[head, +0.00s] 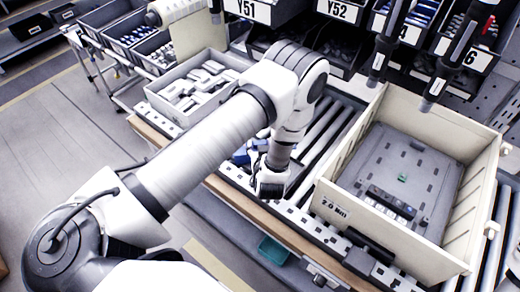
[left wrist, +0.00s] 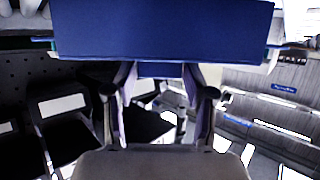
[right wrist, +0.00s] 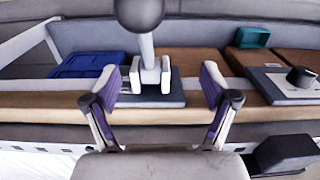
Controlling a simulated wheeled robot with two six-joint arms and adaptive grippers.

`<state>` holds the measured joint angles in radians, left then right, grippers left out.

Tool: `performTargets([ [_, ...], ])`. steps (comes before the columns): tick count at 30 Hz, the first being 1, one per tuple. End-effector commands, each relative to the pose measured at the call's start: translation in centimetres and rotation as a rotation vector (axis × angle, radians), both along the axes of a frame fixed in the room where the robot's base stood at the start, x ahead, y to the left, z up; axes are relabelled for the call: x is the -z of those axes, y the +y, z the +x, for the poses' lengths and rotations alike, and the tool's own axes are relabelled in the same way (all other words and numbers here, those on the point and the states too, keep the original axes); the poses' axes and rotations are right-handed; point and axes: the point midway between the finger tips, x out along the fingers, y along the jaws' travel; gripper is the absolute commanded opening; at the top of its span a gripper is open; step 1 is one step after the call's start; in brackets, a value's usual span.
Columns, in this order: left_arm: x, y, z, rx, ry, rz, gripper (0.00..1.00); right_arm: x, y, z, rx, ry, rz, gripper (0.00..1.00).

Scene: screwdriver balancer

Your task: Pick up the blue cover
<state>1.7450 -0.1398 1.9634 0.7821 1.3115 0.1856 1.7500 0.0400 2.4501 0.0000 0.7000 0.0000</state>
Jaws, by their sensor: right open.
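The blue cover (left wrist: 165,28) fills the top of the left wrist view as a wide, flat panel. My left gripper (left wrist: 158,72) has its fingertips at the panel's lower edge, with a narrower blue part between them; it looks shut on this part. In the head view, my left gripper (head: 271,182) is low over the roller line, and blue (head: 240,156) shows beside it, partly hidden by my arm. My right gripper (right wrist: 160,85) is open and empty in the right wrist view. I do not see it in the head view.
A large beige crate (head: 352,128) with a grey panel (head: 410,160) inside stands on the rollers at right. A grey bin of white parts (head: 228,62) is at the back. Black tools (head: 390,40) hang at upper right. A blue object (right wrist: 88,66) lies left in the right wrist view.

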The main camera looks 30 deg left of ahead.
Motion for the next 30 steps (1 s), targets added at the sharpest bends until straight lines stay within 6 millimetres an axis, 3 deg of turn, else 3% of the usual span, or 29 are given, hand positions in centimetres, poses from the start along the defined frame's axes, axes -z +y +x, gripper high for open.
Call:
performTargets([
  [1,0.0,0.0,0.0,0.0,0.0,0.0,0.25,0.0,0.0,0.0,0.0,0.0,0.0,0.85],
  [3,0.0,0.0,0.0,0.0,0.0,0.0,0.08,0.0,0.0,0.0,0.0,0.0,0.0,0.85],
  [16,-0.9,0.0,0.1,0.0,-0.002,0.001,0.08,0.3,0.0,0.0,0.0,0.0,0.0,0.85],
  [20,-3.2,0.0,0.1,0.0,-0.004,0.0,0.08,0.8,0.0,0.0,0.0,0.0,0.0,0.85],
  [25,-7.5,0.0,0.1,0.0,-0.006,0.001,0.08,1.6,0.0,0.0,0.0,0.0,0.0,0.85],
  [30,-9.7,0.0,0.0,-0.002,-0.002,0.0,0.08,1.8,0.0,0.0,0.0,0.0,0.0,0.85],
])
